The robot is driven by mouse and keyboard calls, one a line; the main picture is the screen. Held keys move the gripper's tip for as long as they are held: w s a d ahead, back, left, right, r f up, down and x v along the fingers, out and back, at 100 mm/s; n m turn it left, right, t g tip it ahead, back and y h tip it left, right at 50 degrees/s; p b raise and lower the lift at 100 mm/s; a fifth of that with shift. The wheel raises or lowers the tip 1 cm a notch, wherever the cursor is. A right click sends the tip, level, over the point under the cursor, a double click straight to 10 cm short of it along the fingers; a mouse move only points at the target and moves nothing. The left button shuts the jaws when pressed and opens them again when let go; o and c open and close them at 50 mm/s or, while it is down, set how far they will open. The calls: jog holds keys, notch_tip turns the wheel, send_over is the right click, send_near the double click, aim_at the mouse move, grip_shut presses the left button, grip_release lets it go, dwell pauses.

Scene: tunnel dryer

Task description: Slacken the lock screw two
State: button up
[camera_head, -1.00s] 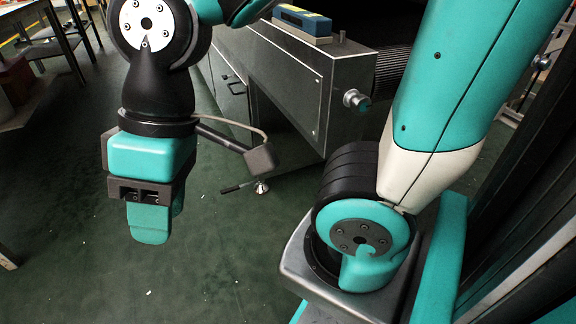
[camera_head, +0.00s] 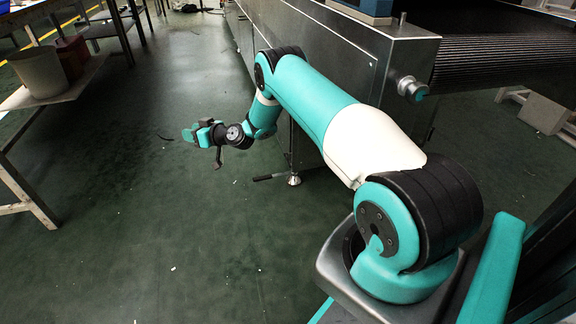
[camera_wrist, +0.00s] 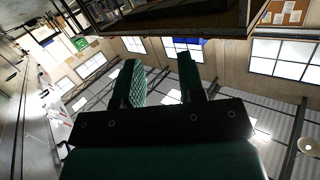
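No part is clearly recognisable as lock screw two. A round metal knob with a teal-blue end (camera_head: 412,88) sticks out of the end of the steel dryer housing (camera_head: 335,52). A dark lever (camera_head: 270,177) lies low by the dryer's foot (camera_head: 294,180). My gripper (camera_head: 188,135) is stretched out over the floor left of the dryer, apart from it and touching nothing. In the wrist view my gripper (camera_wrist: 162,78) shows two green fingers spread with an empty gap; beyond them are windows and walls.
The dryer's dark ribbed belt (camera_head: 500,45) runs to the right. A blue box (camera_head: 365,8) sits on the housing. A table with a pale bin (camera_head: 40,72) stands at the left. The green floor between is mostly clear.

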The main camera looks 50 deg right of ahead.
jog(key=s+d+f+m+t+h, duration=0.3)
jog(key=s+d+f+h, duration=0.1)
jog(key=d+f, duration=0.6)
jog(key=m+g+h+p, duration=0.3)
jog(key=m+h, duration=0.3)
jog(key=h, duration=0.5)
send_near(290, 167)
jog(key=shift+n, duration=0.3)
jog(key=b+x, duration=0.7)
jog(key=b, duration=1.3)
jog(key=shift+w+d+f, duration=0.15)
jog(key=shift+f, duration=0.05)
jog(key=shift+w+d, duration=0.15)
jog(key=shift+w, duration=0.2)
jog(key=shift+b+x, duration=1.35)
jog(key=shift+x, duration=0.45)
jog(key=shift+w+d+r+b, duration=0.2)
jog(key=shift+w+d+b, duration=0.15)
jog(key=shift+w, duration=0.1)
